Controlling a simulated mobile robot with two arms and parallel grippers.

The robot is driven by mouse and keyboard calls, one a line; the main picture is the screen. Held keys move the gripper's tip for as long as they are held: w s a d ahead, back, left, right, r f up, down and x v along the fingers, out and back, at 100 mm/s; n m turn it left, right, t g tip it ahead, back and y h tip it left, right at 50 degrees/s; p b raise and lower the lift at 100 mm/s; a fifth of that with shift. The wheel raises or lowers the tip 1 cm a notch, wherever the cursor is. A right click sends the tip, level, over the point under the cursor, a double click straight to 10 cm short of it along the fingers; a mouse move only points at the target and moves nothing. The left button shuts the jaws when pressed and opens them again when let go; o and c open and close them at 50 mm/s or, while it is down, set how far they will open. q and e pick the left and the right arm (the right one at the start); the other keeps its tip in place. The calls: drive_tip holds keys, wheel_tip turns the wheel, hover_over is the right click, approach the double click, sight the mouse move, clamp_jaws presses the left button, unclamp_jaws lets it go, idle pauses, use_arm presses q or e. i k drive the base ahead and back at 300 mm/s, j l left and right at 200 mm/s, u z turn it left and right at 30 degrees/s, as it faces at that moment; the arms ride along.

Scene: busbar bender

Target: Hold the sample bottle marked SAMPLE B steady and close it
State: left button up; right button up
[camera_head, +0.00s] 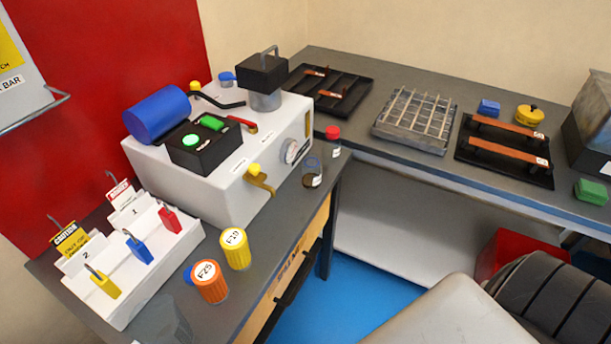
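Two small clear bottles stand at the right end of the near bench, beside the white bender machine. One bottle (312,172) has a blue ring at its top, a white label and something dark at its base; I cannot tell whether a cap is on it. The other bottle (333,148) has a red cap (332,132) and stands just behind it. The label writing is too small to read, so I cannot tell which is SAMPLE B. A small blue piece (188,274) shows partly behind the orange jar; I cannot tell what it is.
The white machine (225,178) fills the bench middle. A yellow jar (235,248), an orange jar (211,281) and a white padlock rack (130,262) stand in front. The right bench holds a metal grid (414,118), black trays (505,165) and a green block (591,191).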

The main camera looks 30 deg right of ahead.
sight(309, 172)
drive_tip(key=l+u, duration=0.15)
drive_tip(key=u, duration=0.2)
drive_tip(key=l+u, duration=0.15)
drive_tip(key=u, duration=0.2)
drive_tip(key=l+u, duration=0.1)
drive_tip(key=u, duration=0.25)
drive_tip(key=k+l+u, duration=0.1)
drive_tip(key=l, duration=0.35)
drive_tip(key=l+u, duration=0.15)
drive_tip(key=l, duration=0.3)
drive_tip(key=k+l+u, duration=0.1)
drive_tip(key=l, duration=0.3)
drive_tip(key=k+l+u, duration=0.15)
drive_tip(key=l, duration=0.3)
drive_tip(key=k+l+u, duration=0.1)
drive_tip(key=l, duration=0.3)
drive_tip(key=k, duration=0.1)
